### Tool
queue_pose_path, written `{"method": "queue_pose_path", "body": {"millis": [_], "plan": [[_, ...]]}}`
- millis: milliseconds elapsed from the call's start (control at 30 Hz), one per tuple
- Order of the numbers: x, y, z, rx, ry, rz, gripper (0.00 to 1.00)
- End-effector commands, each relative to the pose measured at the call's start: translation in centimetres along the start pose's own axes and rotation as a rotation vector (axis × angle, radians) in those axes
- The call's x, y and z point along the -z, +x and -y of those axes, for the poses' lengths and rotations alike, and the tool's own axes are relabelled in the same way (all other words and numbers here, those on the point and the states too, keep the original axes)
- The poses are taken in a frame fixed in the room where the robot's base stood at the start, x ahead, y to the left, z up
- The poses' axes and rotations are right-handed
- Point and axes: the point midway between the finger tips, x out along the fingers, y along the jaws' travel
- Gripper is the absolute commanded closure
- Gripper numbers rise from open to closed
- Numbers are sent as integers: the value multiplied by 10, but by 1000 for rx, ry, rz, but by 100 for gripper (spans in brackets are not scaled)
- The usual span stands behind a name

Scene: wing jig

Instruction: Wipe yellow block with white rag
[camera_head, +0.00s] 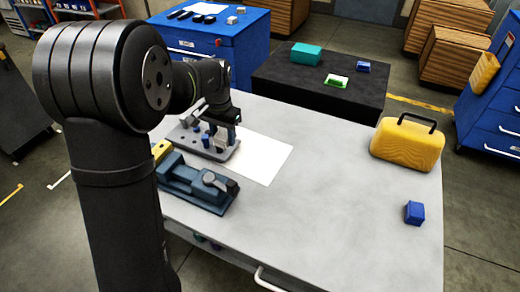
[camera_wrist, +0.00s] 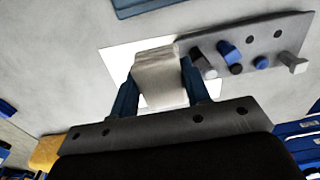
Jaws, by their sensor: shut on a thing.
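My gripper (camera_wrist: 160,88) is shut on a folded off-white rag (camera_wrist: 156,66), held between its two blue fingers in the wrist view. In the head view, my gripper (camera_head: 227,120) is low over the grey jig plate (camera_head: 222,153), near its far side. The rag is too small to make out clearly there. A yellow block (camera_head: 161,149) shows at the table's left side, behind the vise and partly hidden by my arm. My gripper is apart from it, to its right. I cannot tell whether the rag touches the plate.
A blue-grey vise (camera_head: 197,182) lies in front of the plate. A white sheet (camera_head: 265,155) lies to the plate's right. A yellow case (camera_head: 408,143) and a blue cube (camera_head: 414,213) are at the right. Pegs (camera_wrist: 228,52) stand on the plate. The table's middle front is clear.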

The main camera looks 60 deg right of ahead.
Motion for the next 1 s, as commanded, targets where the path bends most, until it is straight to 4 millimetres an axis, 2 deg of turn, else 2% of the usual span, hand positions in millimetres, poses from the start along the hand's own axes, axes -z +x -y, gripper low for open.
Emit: {"method": "queue_pose_path", "body": {"millis": [33, 200, 300, 400, 500, 633, 767, 1000], "plan": [[-6, -5, 26, 0, -11, -1, 75], [-31, -19, 100, 1, -9, -1, 75], [-49, -27, 137, 0, -9, 0, 75], [-66, -34, 167, 0, -7, 0, 75], [-78, -38, 187, 0, -4, 1, 75], [-88, -42, 202, 0, -1, 1, 75], [-91, -40, 205, -1, 1, 2, 75], [-91, -24, 205, -2, 1, 3, 75]]}}
